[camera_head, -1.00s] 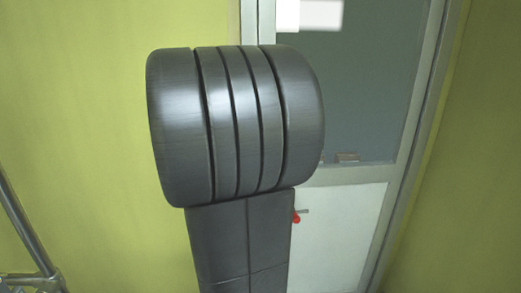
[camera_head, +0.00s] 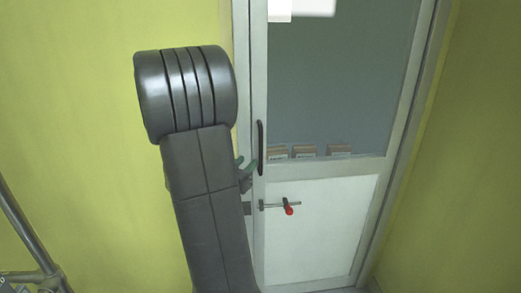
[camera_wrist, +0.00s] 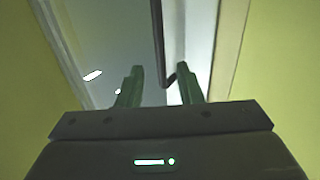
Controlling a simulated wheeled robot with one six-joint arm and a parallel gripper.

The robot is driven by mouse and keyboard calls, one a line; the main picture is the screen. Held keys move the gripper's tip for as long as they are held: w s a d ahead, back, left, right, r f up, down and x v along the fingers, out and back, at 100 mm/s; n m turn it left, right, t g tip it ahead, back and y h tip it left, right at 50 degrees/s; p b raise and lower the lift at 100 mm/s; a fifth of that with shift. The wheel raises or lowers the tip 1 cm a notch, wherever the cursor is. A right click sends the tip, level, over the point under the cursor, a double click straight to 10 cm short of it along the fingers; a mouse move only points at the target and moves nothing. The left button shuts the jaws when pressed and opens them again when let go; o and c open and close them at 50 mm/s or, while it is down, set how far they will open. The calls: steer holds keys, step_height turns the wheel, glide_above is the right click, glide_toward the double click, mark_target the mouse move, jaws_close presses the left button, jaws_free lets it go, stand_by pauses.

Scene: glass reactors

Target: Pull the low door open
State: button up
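A pale door (camera_head: 318,232) with a grey glass upper pane and a white lower panel stands shut ahead in the head view. A dark vertical handle (camera_head: 260,148) is on its left side. My gripper (camera_head: 246,166) is at the handle's lower left, its green fingers partly hidden behind my arm. In the wrist view my gripper (camera_wrist: 158,70) is open, with its two green fingers apart. The dark handle (camera_wrist: 158,35) appears between the fingers, with its bent lower end near the right finger. I cannot tell whether they touch.
A metal bar with a red knob (camera_head: 289,210) sits on the lower panel, below the handle. Small boxes (camera_head: 305,152) show behind the glass. Yellow-green walls (camera_head: 85,110) flank the door. A metal tube frame (camera_head: 28,235) stands at the lower left.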

mark_target(260, 150)
steer(key=x, duration=1)
steer(key=shift+d, duration=0.15)
jaws_close()
